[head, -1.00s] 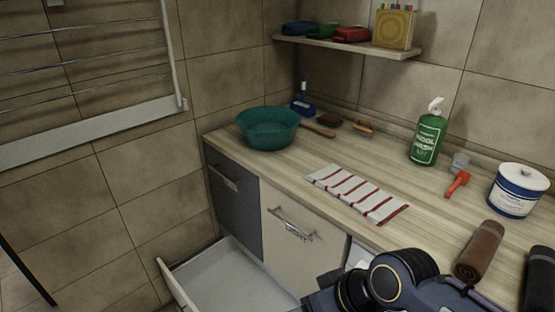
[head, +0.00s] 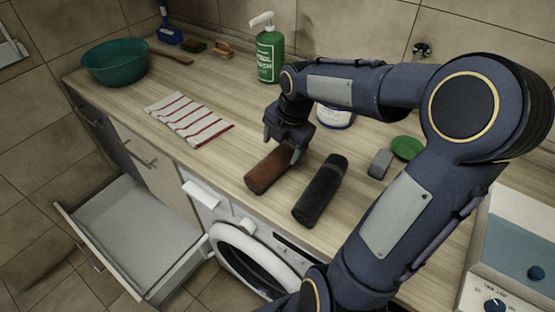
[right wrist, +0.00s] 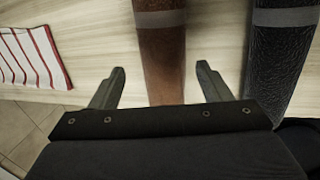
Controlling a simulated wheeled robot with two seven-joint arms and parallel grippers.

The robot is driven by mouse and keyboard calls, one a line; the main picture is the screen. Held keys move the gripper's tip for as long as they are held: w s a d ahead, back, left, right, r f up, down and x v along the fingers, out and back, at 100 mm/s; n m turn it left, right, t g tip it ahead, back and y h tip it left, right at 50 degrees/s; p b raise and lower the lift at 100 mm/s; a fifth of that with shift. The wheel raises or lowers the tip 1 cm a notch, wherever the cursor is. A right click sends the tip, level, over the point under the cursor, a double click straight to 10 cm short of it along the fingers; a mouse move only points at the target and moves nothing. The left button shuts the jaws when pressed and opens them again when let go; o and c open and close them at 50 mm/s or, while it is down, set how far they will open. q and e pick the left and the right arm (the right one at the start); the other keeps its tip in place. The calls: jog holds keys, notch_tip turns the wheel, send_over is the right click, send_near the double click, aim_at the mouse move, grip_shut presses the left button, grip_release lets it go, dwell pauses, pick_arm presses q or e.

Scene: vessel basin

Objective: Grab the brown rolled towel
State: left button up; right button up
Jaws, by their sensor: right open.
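The brown rolled towel (head: 268,170) lies on the wooden counter, left of a black rolled towel (head: 320,190). My right gripper (head: 281,150) is above the far end of the brown towel, pointing down. In the right wrist view, the brown towel (right wrist: 162,55) runs between the two open fingers (right wrist: 160,85), with a gap on each side. Its near end is hidden by the gripper body. The black towel (right wrist: 278,60) lies just outside the right finger. My left gripper is not in view.
A striped cloth (head: 188,118) lies to the left, and a teal basin (head: 115,63) stands at the far left. A green bottle (head: 268,55) and a white tub (head: 335,118) stand behind. A grey block (head: 380,163) lies at right. A drawer (head: 135,235) is open below.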

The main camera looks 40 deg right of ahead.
aim_at(280, 154)
jog(key=x, duration=0.5)
jog(key=shift+f, duration=0.3)
jog(key=shift+s, duration=0.1)
jog(key=c, duration=0.8)
jog(key=shift+r, duration=0.1)
